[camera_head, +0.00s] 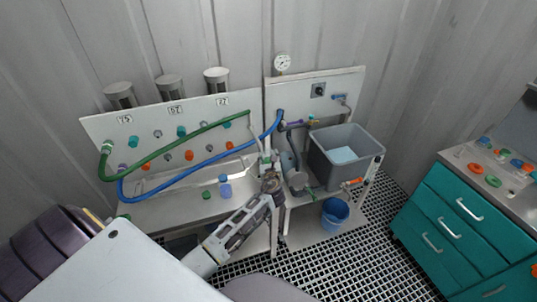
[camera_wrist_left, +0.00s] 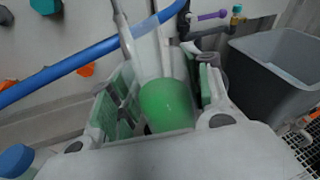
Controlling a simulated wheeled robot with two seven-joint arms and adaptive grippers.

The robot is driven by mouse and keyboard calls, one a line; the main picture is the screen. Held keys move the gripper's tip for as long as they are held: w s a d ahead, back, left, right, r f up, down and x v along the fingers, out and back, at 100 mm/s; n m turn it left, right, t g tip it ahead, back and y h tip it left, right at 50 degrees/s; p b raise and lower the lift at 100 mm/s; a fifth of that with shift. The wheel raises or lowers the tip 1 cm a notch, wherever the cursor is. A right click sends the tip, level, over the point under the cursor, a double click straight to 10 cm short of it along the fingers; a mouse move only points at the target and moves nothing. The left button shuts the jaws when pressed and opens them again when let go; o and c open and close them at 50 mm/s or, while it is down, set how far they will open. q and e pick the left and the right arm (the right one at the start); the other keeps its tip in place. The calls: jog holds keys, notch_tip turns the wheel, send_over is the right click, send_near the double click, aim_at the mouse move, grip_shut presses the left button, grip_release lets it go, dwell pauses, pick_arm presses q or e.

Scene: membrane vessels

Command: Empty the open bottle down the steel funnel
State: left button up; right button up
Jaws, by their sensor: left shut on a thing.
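My left gripper (camera_head: 268,162) is in front of the white panels, above the bench. In the left wrist view its fingers (camera_wrist_left: 165,100) are shut on a green rounded thing (camera_wrist_left: 166,106), which seems to be the open bottle. Its mouth and its contents cannot be made out. In the head view the gripper mostly hides it. I cannot pick out the steel funnel in either view. My right gripper is not in view.
A blue-capped bottle (camera_head: 225,186) and a green cap (camera_head: 207,195) stand on the bench left of my gripper. Blue (camera_head: 200,168) and green (camera_head: 180,143) hoses cross the panel. A grey tank (camera_head: 345,155) stands right, a blue bucket (camera_head: 335,212) below.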

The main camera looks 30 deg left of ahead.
pick_arm(q)
jog(key=shift+s+d+f+h+p, duration=0.1)
jog(key=shift+d+f+h+p, duration=0.05)
jog(key=shift+f+h+p, duration=0.15)
jog(key=g+h+p, duration=0.1)
jog(key=d+f+n+p, duration=0.1)
jog(key=p, duration=0.1)
jog(key=shift+s+n+g+h, duration=0.15)
jog(key=shift+n+g+h, duration=0.15)
jog(key=shift+g+h, duration=0.1)
jog(key=shift+d+f+n+g+h+p, duration=0.4)
jog(key=shift+h+p, duration=0.4)
jog(key=shift+p, duration=0.45)
jog(key=shift+s+d+f+n+g+h+p, duration=0.15)
jog(key=shift+n+g+h+p, duration=0.15)
jog(key=shift+h, duration=0.2)
jog(key=shift+d+n+g+h+p, duration=0.1)
jog(key=shift+n+g+h+p, duration=0.15)
jog(key=shift+h, duration=0.25)
jog(key=shift+n+h, duration=0.25)
jog(key=shift+h, duration=0.05)
jog(key=shift+d+r+n+g+h, duration=0.2)
jog(key=shift+n+g+h, duration=0.35)
jog(key=shift+h, duration=0.45)
jog(key=shift+a+r, duration=0.15)
jog(key=shift+a, duration=0.05)
